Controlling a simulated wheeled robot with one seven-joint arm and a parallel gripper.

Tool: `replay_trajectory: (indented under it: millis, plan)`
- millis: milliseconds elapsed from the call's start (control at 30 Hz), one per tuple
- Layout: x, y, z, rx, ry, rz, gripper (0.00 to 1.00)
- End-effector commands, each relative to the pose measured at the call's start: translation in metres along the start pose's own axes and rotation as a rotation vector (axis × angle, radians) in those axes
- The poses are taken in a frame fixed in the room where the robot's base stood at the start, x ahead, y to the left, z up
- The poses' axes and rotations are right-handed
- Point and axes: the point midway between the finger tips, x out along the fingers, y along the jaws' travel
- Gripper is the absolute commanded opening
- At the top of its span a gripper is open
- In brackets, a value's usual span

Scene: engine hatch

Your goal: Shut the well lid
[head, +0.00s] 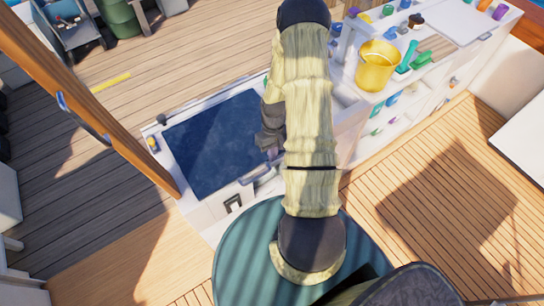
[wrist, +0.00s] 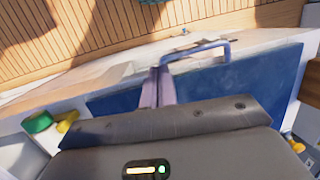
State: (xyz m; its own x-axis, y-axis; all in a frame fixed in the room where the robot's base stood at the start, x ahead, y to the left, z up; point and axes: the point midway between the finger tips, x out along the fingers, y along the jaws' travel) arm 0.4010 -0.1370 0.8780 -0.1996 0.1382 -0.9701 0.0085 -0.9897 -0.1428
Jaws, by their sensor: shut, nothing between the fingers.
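A dark blue panel, which looks like the well lid (head: 215,145), spans the white-rimmed box left of my arm in the head view. It also fills the middle of the wrist view (wrist: 250,80). It looks nearly level with the rim; I cannot tell whether it is fully down. A pale purple-grey U-shaped handle (wrist: 197,48) stands at its edge. My gripper (head: 271,153) is over the lid's right part, close to the handle. Its fingers (wrist: 158,72) are together and empty, just left of the handle in the wrist view. Whether they touch the lid is hidden.
A white counter right of my arm carries a yellow bucket (head: 378,66), bottles and other small items. A brown wooden post (head: 95,95) rises left of the box. A teal round surface (head: 245,255) lies below it. Plank deck at left and right is mostly clear.

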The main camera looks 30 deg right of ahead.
Motion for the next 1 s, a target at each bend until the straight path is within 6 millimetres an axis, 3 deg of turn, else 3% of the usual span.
replay_trajectory:
  millis: [533,1000]
  plan:
    - [-0.077,0.002,0.015,0.002,0.005,0.001,0.00]
    - [-0.087,0.001,0.017,0.001,0.001,0.000,0.00]
